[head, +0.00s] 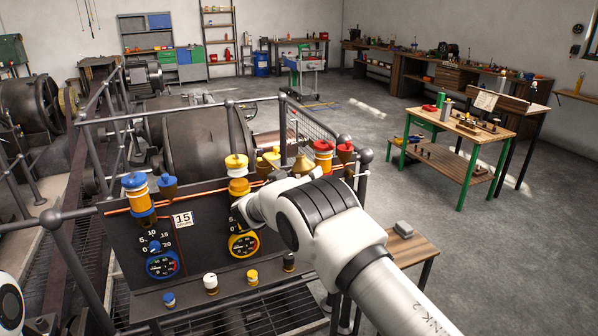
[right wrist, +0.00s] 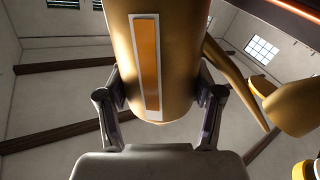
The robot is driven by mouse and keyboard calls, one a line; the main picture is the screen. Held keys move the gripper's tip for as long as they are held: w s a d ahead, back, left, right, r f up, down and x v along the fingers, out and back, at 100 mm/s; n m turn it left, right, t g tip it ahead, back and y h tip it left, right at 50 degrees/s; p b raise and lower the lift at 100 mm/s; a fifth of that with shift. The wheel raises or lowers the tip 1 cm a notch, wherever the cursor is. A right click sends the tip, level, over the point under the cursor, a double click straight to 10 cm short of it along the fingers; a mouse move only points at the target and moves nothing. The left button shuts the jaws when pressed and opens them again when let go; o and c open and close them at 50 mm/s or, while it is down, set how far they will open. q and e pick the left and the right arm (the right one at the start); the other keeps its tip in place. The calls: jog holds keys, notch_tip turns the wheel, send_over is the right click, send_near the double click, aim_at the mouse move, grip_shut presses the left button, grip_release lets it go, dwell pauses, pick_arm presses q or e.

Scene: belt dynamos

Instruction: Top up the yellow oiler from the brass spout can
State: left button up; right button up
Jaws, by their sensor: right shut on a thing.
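The yellow oiler (head: 238,187) stands upright on the dark panel, with a yellow cap on top. The brass spout can (right wrist: 178,60) fills the middle of the right wrist view, with an orange strip down its side and its thin spout slanting down at the right. My right gripper (right wrist: 160,98) is shut on it, one finger on each side. In the head view a brass cone (head: 302,165), seemingly the can's top, shows above my right wrist, which hides the fingers. I cannot see oil flowing. My left gripper is out of view.
A blue oiler (head: 137,195) stands left and a red oiler (head: 323,152) right on the panel. Small brass cups with coloured caps stand beside them. Dials and several knobs sit on the front. Railings surround the panel. A green-legged bench (head: 450,130) is at the right.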

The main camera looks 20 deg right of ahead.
aim_at(302, 163)
jog(key=shift+r, duration=0.15)
jog(key=shift+s+d+r+n+p, duration=0.15)
jog(key=shift+r+n+p, duration=0.1)
jog(key=shift+n+p, duration=0.2)
jog(key=shift+r, duration=0.1)
dwell(1.5)
jog(key=shift+r+n+p, duration=0.35)
jog(key=shift+r+p, duration=0.05)
jog(key=shift+p, duration=0.15)
jog(key=shift+t, duration=0.3)
dwell(1.0)
jog(key=shift+r+n+p, duration=0.4)
jog(key=shift+r+p, duration=0.05)
jog(key=shift+r, duration=0.05)
dwell(1.5)
jog(key=shift+r+n+p, duration=0.4)
jog(key=shift+r, duration=0.05)
jog(key=shift+r, duration=0.1)
dwell(1.3)
